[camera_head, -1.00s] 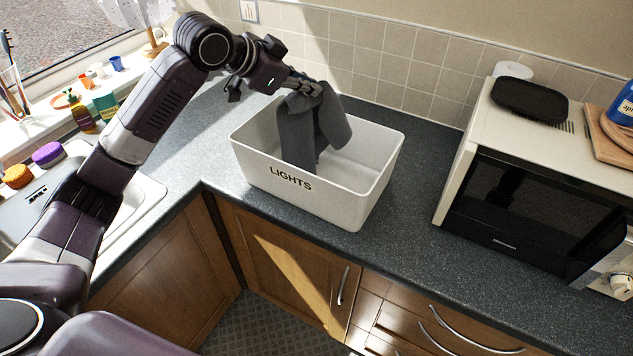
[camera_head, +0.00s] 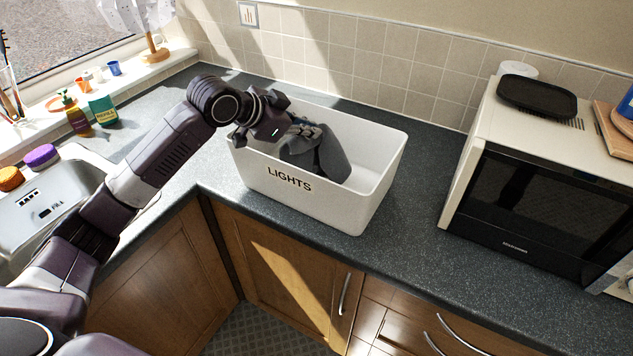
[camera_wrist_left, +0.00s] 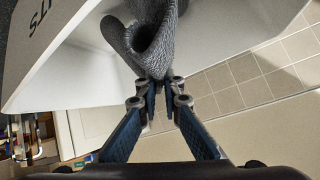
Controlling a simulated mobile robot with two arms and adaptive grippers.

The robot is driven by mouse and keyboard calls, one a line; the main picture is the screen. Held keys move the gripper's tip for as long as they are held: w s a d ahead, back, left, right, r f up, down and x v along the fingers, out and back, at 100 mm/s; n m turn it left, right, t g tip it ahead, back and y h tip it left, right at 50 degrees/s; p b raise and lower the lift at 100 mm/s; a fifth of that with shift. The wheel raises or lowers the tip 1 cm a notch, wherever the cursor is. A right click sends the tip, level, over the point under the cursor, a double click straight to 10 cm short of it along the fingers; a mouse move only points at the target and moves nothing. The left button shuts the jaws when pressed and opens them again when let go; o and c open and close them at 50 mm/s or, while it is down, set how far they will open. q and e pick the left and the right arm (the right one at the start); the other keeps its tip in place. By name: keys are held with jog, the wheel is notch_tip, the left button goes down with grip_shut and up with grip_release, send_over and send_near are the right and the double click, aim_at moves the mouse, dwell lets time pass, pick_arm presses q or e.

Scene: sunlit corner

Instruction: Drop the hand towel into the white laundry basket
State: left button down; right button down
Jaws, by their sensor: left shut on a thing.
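The white laundry basket (camera_head: 370,205), marked "LIGHTS" on its front, stands on the dark worktop. The dark grey hand towel (camera_head: 328,158) hangs inside it, below the rim, its lower part hidden by the front wall. My left gripper (camera_head: 312,130) is shut on the towel's upper end, over the left part of the basket. In the left wrist view the fingertips (camera_wrist_left: 160,92) pinch the towel (camera_wrist_left: 150,42), with the basket wall (camera_wrist_left: 75,75) around it. My right gripper is not in view.
A microwave (camera_head: 530,205) with a black tray (camera_head: 538,96) on top stands to the right. A sink (camera_head: 50,205) and bottles (camera_head: 102,108) are at the left. The worktop (camera_head: 420,200) between basket and microwave is clear.

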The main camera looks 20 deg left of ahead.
pick_arm(q)
jog(key=c, duration=2)
grip_release()
jog(key=shift+o, duration=0.5)
jog(key=o, duration=0.5)
notch_tip(320, 180, up, 12)
jog(key=p, duration=1.2)
